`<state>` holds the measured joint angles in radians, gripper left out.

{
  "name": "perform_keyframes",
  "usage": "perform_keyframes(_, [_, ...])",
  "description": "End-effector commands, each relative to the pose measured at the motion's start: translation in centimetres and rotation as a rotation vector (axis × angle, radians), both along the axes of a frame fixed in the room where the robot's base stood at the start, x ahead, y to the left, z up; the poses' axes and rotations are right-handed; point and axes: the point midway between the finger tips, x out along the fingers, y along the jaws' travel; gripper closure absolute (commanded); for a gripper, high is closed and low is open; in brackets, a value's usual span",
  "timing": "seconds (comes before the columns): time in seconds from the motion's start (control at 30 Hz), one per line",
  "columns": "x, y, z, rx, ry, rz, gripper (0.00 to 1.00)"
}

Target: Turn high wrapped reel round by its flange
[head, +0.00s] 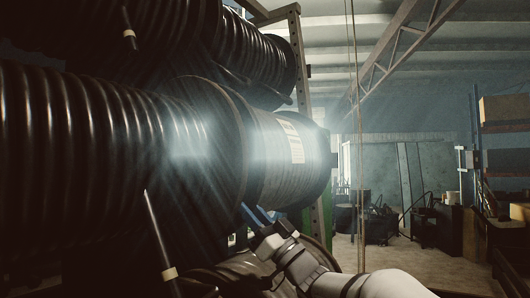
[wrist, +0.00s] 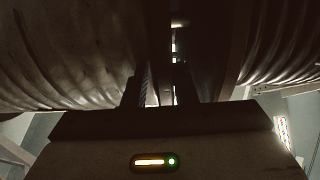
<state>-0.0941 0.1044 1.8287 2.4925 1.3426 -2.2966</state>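The high wrapped reel (head: 290,158) is a large dark drum with a glossy covering and a white label, lying on its side in the head view. Its broad dark flange (head: 222,150) stands on its left side. My gripper (head: 258,214) is at the lower edge of this flange, from below. In the wrist view the flange (wrist: 159,45) comes down between my two fingers (wrist: 160,92). The fingers stand apart, with a thin lit gap beside the flange on the right. Contact with the flange is too dark to make out.
A ribbed black hose reel (head: 95,150) fills the left, with another (head: 255,55) above. Another reel (head: 255,275) lies below my gripper. Open floor (head: 385,255) and shelving (head: 505,135) are to the right.

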Motion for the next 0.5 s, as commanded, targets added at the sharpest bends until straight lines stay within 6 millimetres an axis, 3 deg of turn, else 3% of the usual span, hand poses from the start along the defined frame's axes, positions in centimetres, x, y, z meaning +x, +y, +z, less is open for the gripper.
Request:
perform_keyframes(0.03, [-0.25, 0.80, 0.98, -0.003, -0.012, 0.014, 0.66])
perform_keyframes(0.13, [-0.25, 0.81, 0.99, -0.003, -0.012, 0.014, 0.58])
perform_keyframes(0.5, [-0.24, 0.79, 0.99, -0.003, -0.012, 0.013, 0.58])
